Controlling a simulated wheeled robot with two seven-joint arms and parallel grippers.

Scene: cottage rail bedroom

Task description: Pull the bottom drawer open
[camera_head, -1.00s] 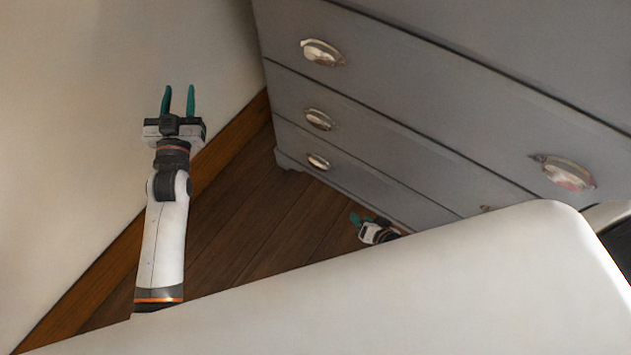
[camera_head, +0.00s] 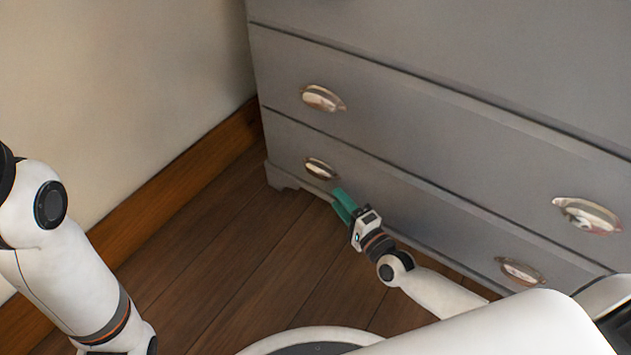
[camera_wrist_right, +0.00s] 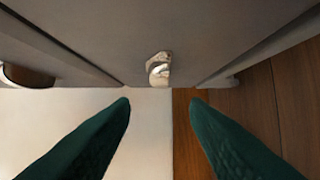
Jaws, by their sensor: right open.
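The grey bottom drawer (camera_head: 430,213) is shut, flush with the chest front. It has a left metal cup handle (camera_head: 320,169) and a right one (camera_head: 520,271). My right gripper (camera_head: 341,202) is low in front of the drawer, just below and right of the left handle, fingers open and empty. In the right wrist view, a metal handle (camera_wrist_right: 158,68) lies ahead, centred beyond the gap between the open green fingertips of my right gripper (camera_wrist_right: 160,104), apart from them. My left arm shows at the left edge of the head view; its gripper is out of frame.
The drawer above, with metal handles (camera_head: 323,98), is shut too. A pale wall (camera_head: 120,90) with a wooden baseboard (camera_head: 190,160) stands left of the chest. The wooden floor (camera_head: 235,240) in front of the chest is clear there. Another handle (camera_wrist_right: 28,76) shows in the wrist view.

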